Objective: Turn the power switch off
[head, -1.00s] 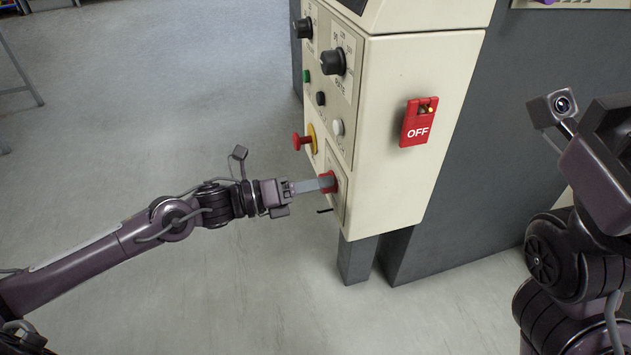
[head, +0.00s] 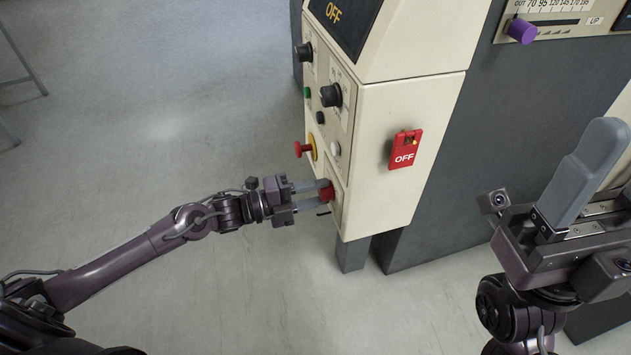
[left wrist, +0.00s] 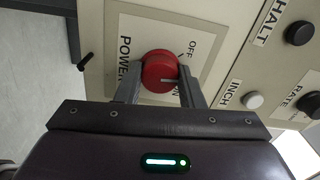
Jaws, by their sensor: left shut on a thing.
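The red power switch knob (head: 327,193) sits low on the front face of the cream control box. My left gripper (head: 325,191) is shut on the knob, with its fingers on either side. The left wrist view shows the round red knob (left wrist: 159,71) between the two fingertips, over a plate lettered POWER, OFF and partly hidden ON. A pale mark on the knob shows near the right finger. My right gripper (head: 590,165) is at the right of the head view, away from the box; one grey finger shows clearly, and its opening cannot be judged.
A screen (head: 342,22) reads OFF. Open floor lies left.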

